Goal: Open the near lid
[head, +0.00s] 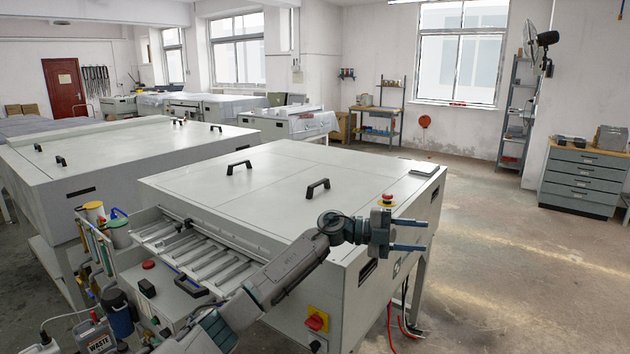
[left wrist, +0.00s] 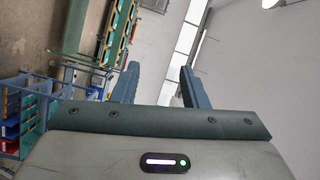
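The nearest plate processor (head: 342,300) is a light grey box whose flat top is closed. Its top has two black bar handles, a left handle (head: 239,167) and a nearer right handle (head: 318,188). The lid panel (head: 290,215) around the nearer handle lies flat and shut. My left gripper (head: 410,235) is to the right of that handle, by the machine's right front corner, apart from both handles. Its two blue fingers point right, spread and empty. They also show spread in the left wrist view (left wrist: 160,88), with only wall and window between them. My right gripper is not in view.
A red emergency button (head: 387,198) stands on the top near my left gripper. An open roller tray (head: 190,245) lies along the machine's left front side. A second closed processor (head: 110,150) stands behind left. The floor (head: 530,250) to the right is clear.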

